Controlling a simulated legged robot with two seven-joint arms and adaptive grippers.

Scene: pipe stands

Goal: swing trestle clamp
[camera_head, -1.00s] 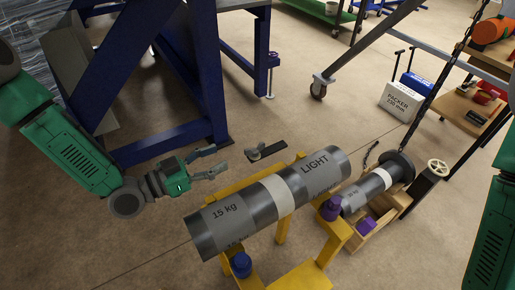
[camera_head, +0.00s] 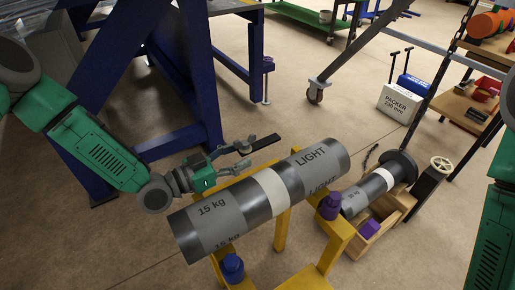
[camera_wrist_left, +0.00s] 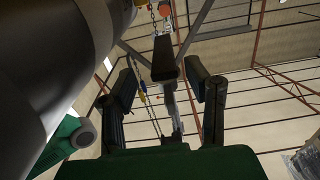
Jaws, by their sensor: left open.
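The trestle clamp shows as a dark flat bar (camera_head: 262,143) with a grey joint, behind the big grey pipe (camera_head: 250,205) on the yellow trestle (camera_head: 282,232). My left gripper (camera_head: 234,160) is open behind the pipe, at the clamp's grey-joint end. In the left wrist view, the dark clamp bar (camera_wrist_left: 164,60) appears between the spread fingers of my left gripper (camera_wrist_left: 163,78). I cannot tell whether either finger touches it. The pipe fills the left of that view. My right arm shows at the right edge; its gripper is out of view.
A blue knob (camera_head: 232,266) and a purple knob (camera_head: 330,205) sit on the trestle. A smaller flanged pipe (camera_head: 378,188) lies over a wooden crate (camera_head: 385,235) at right. Blue steel legs (camera_head: 205,90) stand behind my left arm. A white packer box (camera_head: 398,103) stands farther back.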

